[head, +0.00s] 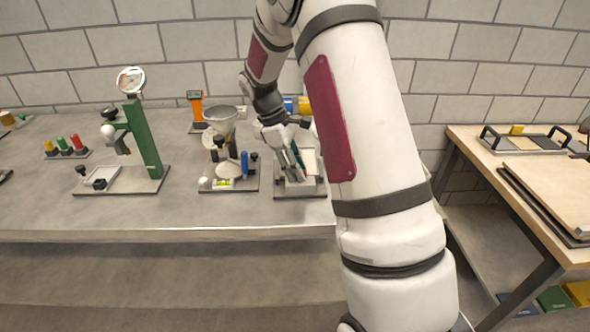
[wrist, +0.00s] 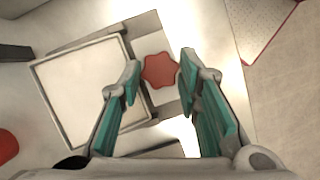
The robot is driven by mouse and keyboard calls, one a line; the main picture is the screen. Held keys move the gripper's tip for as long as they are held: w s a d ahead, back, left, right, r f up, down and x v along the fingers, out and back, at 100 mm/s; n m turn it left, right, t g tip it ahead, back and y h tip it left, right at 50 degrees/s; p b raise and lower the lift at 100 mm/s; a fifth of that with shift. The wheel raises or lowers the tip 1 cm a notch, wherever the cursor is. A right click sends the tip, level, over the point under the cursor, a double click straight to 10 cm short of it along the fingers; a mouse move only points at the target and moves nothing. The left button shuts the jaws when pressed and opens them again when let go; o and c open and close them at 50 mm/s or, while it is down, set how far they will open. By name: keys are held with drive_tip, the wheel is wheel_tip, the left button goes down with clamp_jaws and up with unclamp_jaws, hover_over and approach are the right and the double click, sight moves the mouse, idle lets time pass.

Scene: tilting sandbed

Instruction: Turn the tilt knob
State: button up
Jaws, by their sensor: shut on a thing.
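The red lobed tilt knob (wrist: 159,70) lies between the teal-padded fingertips of my gripper (wrist: 160,72) in the wrist view. My gripper is shut on it, one finger on each side. The knob sits beside a pale, dark-rimmed square tray (wrist: 80,92), the likely sandbed. In the head view my gripper (head: 297,160) points down over the device's base (head: 299,192) near the bench's front edge. There the knob is hidden by my gripper, and my arm covers part of the device's surroundings.
Left of the device stands a funnel apparatus (head: 222,117) on its own base. A green press with a dial gauge (head: 131,80) stands further left. An orange instrument (head: 196,108) is behind. A wooden table (head: 470,140) is at right. Bare bench lies between the stands.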

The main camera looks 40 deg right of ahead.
drive_tip(key=m, duration=0.2)
drive_tip(key=m+y+b, duration=0.1)
drive_tip(key=shift+w+d+m+g, duration=0.15)
drive_tip(key=shift+m+g, duration=0.15)
drive_tip(key=shift+m, duration=0.1)
drive_tip(key=m+y+b, duration=0.1)
drive_tip(key=m, duration=0.2)
drive_tip(key=shift+d+m+y, duration=0.15)
drive_tip(key=shift+m+y, duration=0.15)
drive_tip(key=m+y, duration=0.1)
drive_tip(key=m, duration=0.2)
drive_tip(key=shift+d+m+b, duration=0.1)
drive_tip(key=shift+m+b, duration=0.2)
drive_tip(key=shift+d+m+y, duration=0.15)
drive_tip(key=shift+m+y, duration=0.75)
drive_tip(key=shift+m, duration=0.9)
drive_tip(key=o, duration=1.1)
drive_tip(key=shift+o, duration=0.2)
drive_tip(key=shift+r, duration=0.1)
